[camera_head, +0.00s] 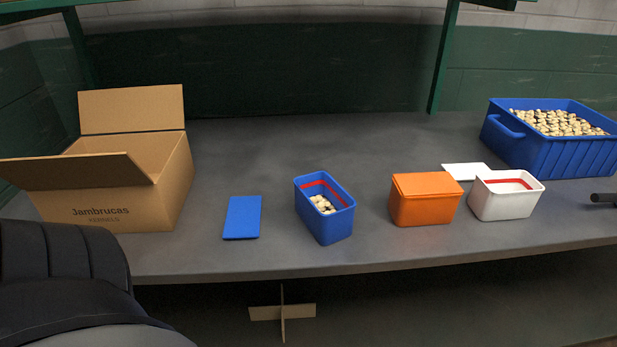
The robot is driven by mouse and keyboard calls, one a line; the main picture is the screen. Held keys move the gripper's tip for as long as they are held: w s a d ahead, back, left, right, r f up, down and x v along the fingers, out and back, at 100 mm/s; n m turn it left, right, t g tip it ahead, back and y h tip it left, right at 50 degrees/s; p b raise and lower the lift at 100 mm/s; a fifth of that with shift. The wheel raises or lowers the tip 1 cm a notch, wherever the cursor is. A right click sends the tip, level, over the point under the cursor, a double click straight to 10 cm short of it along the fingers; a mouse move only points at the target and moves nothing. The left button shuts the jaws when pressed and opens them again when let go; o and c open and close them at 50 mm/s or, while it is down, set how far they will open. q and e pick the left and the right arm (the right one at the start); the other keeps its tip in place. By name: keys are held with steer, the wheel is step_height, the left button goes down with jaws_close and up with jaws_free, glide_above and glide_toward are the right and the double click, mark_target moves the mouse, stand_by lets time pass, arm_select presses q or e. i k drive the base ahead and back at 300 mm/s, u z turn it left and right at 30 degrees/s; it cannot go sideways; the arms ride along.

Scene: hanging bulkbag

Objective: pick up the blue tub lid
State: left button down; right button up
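The blue tub lid (242,217) lies flat on the grey table, near its front edge. It is a plain blue rectangle, left of the blue tub (325,226) and apart from it. The blue tub is open, with pale kernels in it and a red line around its inner wall. The lid is fully visible, and nothing touches it from above. Neither of my grippers shows in the head view.
An open cardboard box (115,195) stands left of the lid. To the right are a closed orange tub (424,200), an open white tub (506,197), a white lid (466,170) and a blue crate (560,158) of kernels. A dark rod (604,198) shows at the right edge.

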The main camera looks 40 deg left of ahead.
mark_target(243, 217)
steer(key=z, duration=0.2)
steer(key=k, duration=0.2)
steer(key=u, duration=1.45)
steer(key=i, duration=0.4)
steer(key=z, duration=0.1)
